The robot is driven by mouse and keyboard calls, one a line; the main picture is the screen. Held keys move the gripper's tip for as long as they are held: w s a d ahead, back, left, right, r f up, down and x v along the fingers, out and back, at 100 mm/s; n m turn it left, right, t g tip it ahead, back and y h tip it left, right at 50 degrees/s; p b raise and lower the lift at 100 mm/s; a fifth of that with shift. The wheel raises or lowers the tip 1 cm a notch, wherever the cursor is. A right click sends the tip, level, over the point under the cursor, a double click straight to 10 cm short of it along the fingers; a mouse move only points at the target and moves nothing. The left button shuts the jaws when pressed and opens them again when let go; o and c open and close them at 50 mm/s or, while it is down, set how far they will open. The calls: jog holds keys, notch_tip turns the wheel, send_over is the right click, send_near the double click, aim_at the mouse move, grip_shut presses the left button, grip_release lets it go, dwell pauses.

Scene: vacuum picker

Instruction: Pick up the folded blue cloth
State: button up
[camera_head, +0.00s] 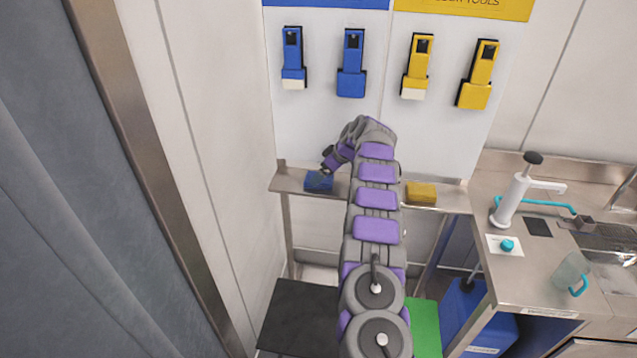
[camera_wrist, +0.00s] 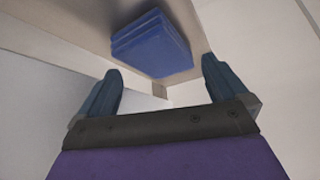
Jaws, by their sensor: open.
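The folded blue cloth (camera_head: 318,181) lies on the left part of a narrow metal shelf (camera_head: 341,189) against the wall. In the wrist view the blue cloth (camera_wrist: 150,43) shows as a layered folded block on the shelf surface, beyond the fingertips. My gripper (camera_head: 327,160) is at the cloth's upper right in the head view, close to it. In the wrist view my gripper (camera_wrist: 162,80) has its two dark fingers spread wide apart with nothing between them. The cloth is apart from the fingers, ahead of the gap.
A folded yellow cloth (camera_head: 421,193) lies on the shelf right of my arm. Blue tools (camera_head: 351,65) and yellow tools (camera_head: 478,76) hang on the wall above. A metal counter (camera_head: 530,260) with a pump dispenser (camera_head: 514,195) and a jug (camera_head: 570,273) stands at the right.

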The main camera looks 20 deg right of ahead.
jog(key=shift+x, duration=1.55)
jog(key=shift+d, duration=0.1)
jog(key=c, duration=0.8)
jog(key=shift+c, duration=0.2)
